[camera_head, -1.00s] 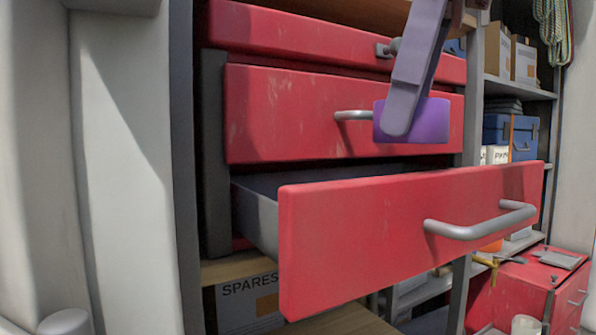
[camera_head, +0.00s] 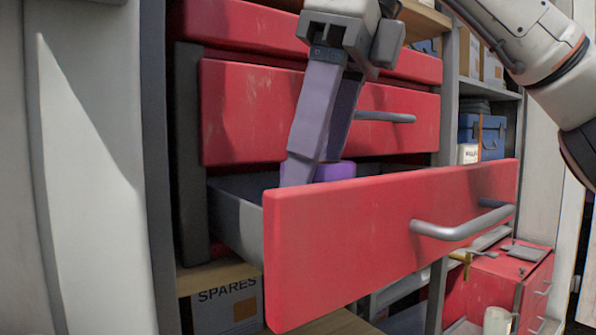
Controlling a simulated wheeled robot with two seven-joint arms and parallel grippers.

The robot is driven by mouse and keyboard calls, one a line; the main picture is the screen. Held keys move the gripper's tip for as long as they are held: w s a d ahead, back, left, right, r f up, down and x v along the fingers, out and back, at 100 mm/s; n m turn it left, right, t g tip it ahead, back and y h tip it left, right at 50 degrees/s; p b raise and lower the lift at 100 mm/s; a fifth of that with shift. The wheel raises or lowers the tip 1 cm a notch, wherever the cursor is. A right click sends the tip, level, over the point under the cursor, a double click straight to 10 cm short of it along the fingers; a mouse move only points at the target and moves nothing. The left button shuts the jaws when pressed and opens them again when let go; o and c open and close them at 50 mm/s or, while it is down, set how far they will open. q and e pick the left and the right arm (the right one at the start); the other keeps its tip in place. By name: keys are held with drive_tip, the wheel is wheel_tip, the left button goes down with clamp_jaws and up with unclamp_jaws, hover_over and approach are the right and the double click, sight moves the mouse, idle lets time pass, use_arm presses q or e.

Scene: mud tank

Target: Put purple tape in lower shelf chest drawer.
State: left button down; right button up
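The purple tape (camera_head: 334,172) is at the opening of the pulled-out lowest red drawer (camera_head: 340,250), behind its front panel. Its lower part is hidden by that panel. My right gripper (camera_head: 312,168) points down into the drawer opening, with its fingers on either side of the tape, and appears shut on it. Whether the tape touches the drawer floor is hidden. The drawer's grey side wall (camera_head: 238,222) and its grey bar handle (camera_head: 462,226) show. My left gripper is not in view.
Two closed red drawers (camera_head: 250,110) sit above the open one. A cardboard box marked SPARES (camera_head: 226,300) is below. At right are a shelf with a blue case (camera_head: 482,135) and a smaller red chest (camera_head: 508,285) low down. A grey-white post (camera_head: 90,170) stands left.

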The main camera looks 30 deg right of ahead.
sight(336, 163)
drive_tip(key=shift+f, duration=0.5)
drive_tip(key=shift+f+b, duration=0.35)
drive_tip(key=shift+f, duration=0.3)
drive_tip(key=o, duration=0.9)
drive_tip(key=shift+r, duration=0.1)
drive_tip(key=shift+r+p, duration=0.5)
drive_tip(key=shift+r, duration=0.25)
drive_tip(key=shift+v, duration=3.55)
